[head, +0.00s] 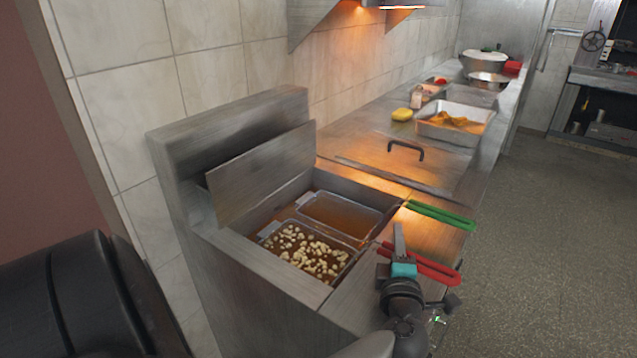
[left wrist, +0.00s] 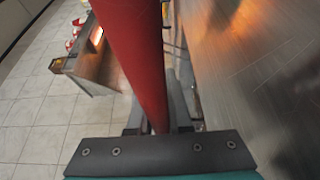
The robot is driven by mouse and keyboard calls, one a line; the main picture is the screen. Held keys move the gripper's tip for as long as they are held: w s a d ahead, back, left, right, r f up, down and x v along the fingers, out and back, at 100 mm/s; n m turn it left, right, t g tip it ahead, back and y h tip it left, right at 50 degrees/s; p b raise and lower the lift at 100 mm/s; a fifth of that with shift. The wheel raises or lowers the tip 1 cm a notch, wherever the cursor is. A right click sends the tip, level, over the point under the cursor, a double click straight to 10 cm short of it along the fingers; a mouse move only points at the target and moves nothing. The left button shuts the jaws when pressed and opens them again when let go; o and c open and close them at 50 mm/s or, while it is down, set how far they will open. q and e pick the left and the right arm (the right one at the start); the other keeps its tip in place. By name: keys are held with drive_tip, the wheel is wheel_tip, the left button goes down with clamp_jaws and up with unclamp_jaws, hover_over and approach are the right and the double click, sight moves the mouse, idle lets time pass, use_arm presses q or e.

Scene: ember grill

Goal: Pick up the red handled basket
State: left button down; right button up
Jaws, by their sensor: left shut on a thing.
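The red-handled basket (head: 345,265) sits in the fryer's oil and holds several pale food pieces. Its red handle (head: 440,272) sticks out over the fryer's front edge. My left gripper (head: 400,245) is at this handle and is shut on it. In the left wrist view the red handle (left wrist: 140,55) runs down between the fingers, and its grasped part is partly hidden by the gripper body. My right gripper is not in view.
A second basket (head: 340,213) with a green handle (head: 440,215) sits beside it in the fryer. The fryer's tilted lid (head: 260,175) stands behind. Further along the counter are a metal tray (head: 480,113) with food, a yellow sponge (head: 402,114) and pots. The floor at right is clear.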

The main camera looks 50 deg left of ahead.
use_arm(q)
drive_tip(key=shift+r, duration=0.15)
idle(0.7)
wheel_tip(320, 180, up, 20)
drive_tip(key=p, duration=0.8)
drive_tip(key=shift+p, duration=0.3)
wheel_tip(320, 180, up, 5)
drive_tip(key=p, duration=0.6)
drive_tip(key=shift+r+p, duration=0.1)
drive_tip(key=shift+p, duration=0.25)
